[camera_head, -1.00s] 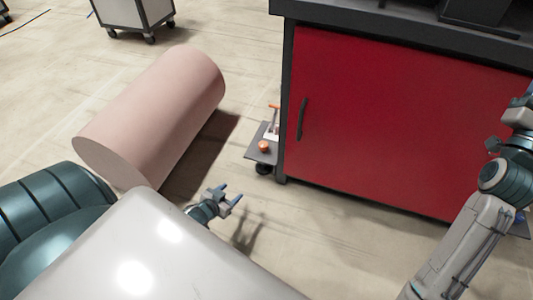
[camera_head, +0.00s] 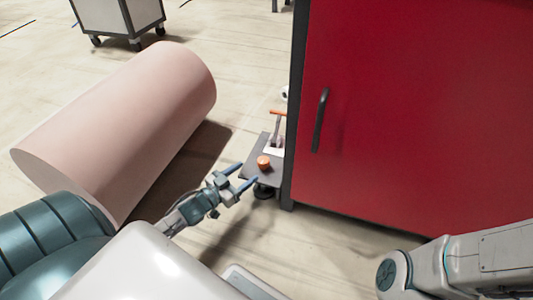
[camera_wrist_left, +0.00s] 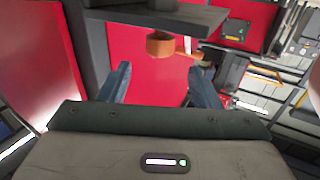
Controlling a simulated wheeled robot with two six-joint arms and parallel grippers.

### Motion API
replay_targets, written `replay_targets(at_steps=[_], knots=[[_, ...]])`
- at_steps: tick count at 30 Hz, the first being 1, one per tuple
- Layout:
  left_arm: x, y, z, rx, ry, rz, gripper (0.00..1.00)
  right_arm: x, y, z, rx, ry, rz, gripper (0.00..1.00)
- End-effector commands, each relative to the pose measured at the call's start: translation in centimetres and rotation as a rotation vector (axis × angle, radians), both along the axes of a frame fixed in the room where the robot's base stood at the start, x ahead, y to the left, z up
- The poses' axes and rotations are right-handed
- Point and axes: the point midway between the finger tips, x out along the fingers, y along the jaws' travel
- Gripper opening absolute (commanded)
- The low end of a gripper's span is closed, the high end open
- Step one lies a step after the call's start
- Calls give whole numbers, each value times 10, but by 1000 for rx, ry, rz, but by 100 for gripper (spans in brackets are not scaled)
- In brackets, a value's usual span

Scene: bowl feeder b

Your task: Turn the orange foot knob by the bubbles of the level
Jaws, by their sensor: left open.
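The orange foot knob (camera_head: 263,162) sits on a grey plate (camera_head: 255,170) at the lower left corner of the red cabinet. A small white piece (camera_head: 273,151) lies on the plate behind the knob; whether it is the level I cannot tell, and no bubbles can be made out. My left gripper (camera_head: 247,173) is open and empty, its fingertips just short of the knob. In the left wrist view the knob (camera_wrist_left: 160,43) shows beyond the gap between the open fingers (camera_wrist_left: 159,68), against the plate (camera_wrist_left: 165,15). My right gripper is out of view.
The red cabinet (camera_head: 420,110) with a dark handle fills the right. An orange-topped lever (camera_head: 278,113) stands behind the knob. A large pink cylinder (camera_head: 125,120) lies on the floor at left. A wheeled cart (camera_head: 118,15) stands farther back.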

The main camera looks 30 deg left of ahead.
Motion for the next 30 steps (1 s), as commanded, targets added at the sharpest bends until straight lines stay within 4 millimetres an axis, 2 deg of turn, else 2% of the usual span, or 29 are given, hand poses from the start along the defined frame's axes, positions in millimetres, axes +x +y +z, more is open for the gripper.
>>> replay_targets(at_steps=[9, 25, 30], knots=[[27, -6, -1, 1, -3, 4, 57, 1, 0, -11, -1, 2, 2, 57], [87, -20, 1, 0, -2, 3, 57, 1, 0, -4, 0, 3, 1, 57], [100, -24, 0, 0, -1, 3, 57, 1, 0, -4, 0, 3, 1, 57]])
